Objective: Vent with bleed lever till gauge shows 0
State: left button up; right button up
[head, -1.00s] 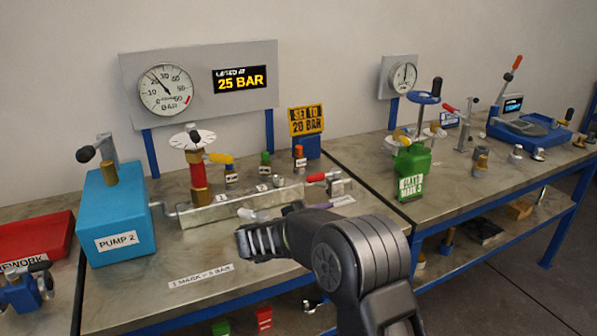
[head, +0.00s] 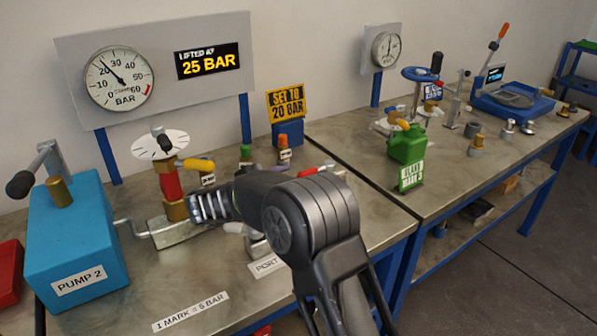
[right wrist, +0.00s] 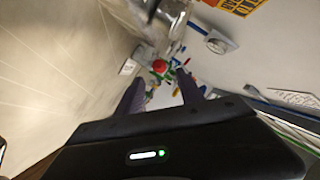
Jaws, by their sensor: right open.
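The round gauge (head: 119,79) on the grey back panel has its needle at upper left, between the 20 and 30 marks. A red-handled lever (head: 316,169) sits at the right end of the metal manifold (head: 176,234), partly behind my arm. A yellow-handled lever (head: 198,164) sticks out beside the red and brass column. I cannot tell from labels which is the bleed lever. My right gripper (head: 208,207) is over the manifold, its fingers apart and empty; they also show in the right wrist view (right wrist: 160,88). My arm hides much of the manifold. My left gripper is out of view.
A blue PUMP 2 box (head: 78,245) stands left of the manifold. A white dial (head: 160,145) tops the column. A display (head: 209,61) reads 25 BAR; a yellow sign (head: 286,104) reads SET TO 20 BAR.

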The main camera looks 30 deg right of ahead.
aim_at(300, 176)
jog(key=shift+s, duration=0.1)
jog(key=shift+p+x, duration=0.4)
jog(key=shift+x, duration=3.5)
jog(key=shift+r, duration=0.1)
jog(key=shift+c, duration=0.4)
grip_shut()
